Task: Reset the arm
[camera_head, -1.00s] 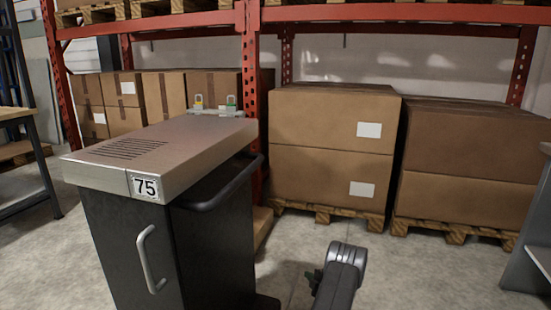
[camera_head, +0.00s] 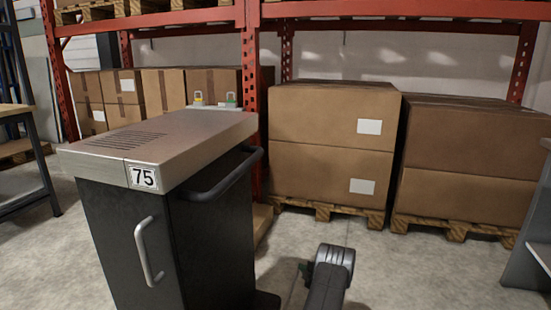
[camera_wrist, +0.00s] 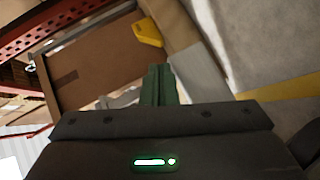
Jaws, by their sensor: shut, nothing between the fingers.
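My arm shows at the bottom of the head view, low over the floor and to the right of the dark cart. My gripper shows in the wrist view, with its green fingers (camera_wrist: 158,85) together and nothing between them. In the head view the fingers are mostly hidden behind the arm, and only a small green bit shows at its left side. The gripper touches nothing that I can see.
The cart (camera_head: 125,235), labelled 75, has a metal top and a side handle. Two small padlocks, yellow (camera_head: 198,98) and green (camera_head: 231,100), stand behind its top. Boxes (camera_head: 330,175) on pallets fill the rack behind. Grey floor is clear around my arm.

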